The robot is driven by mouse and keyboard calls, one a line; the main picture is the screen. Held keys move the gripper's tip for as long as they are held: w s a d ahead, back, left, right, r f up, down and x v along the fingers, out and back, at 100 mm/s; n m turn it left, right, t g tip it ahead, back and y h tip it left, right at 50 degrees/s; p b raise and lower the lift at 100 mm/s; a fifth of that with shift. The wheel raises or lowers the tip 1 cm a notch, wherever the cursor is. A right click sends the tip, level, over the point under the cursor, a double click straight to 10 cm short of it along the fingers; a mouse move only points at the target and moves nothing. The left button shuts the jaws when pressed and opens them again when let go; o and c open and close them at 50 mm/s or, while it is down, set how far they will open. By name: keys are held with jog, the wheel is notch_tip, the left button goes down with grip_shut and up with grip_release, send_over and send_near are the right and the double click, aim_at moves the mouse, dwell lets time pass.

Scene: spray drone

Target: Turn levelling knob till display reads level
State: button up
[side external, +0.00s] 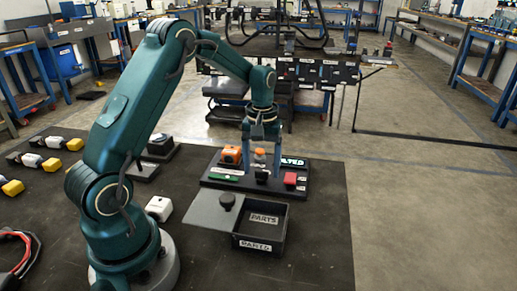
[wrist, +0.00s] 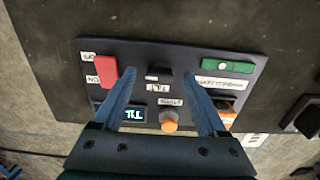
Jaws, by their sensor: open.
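The panel (side external: 208,182) stands on the dark table; it also shows in the wrist view (wrist: 140,58). Its display (side external: 292,162) glows green and appears to read "TILTED"; in the wrist view the display (wrist: 133,114) is partly hidden by the left finger. In the wrist view my gripper (wrist: 159,76) shows gaps between both fingertips and the knob.
The panel also bears an orange knob (wrist: 169,124), a red part (wrist: 106,70), a green part (wrist: 228,65) and an orange block (side external: 230,155). An open-topped parts box (side external: 262,243) with a knobbed lid (side external: 205,212) stands nearer the camera. The table's near right is clear.

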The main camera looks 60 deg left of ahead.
jog(key=shift+f, duration=0.3)
jog(key=shift+c, duration=0.3)
grip_shut()
jog(key=m, duration=0.5)
jog(key=shift+m, duration=0.3)
jog(key=shift+o, duration=0.3)
grip_release()
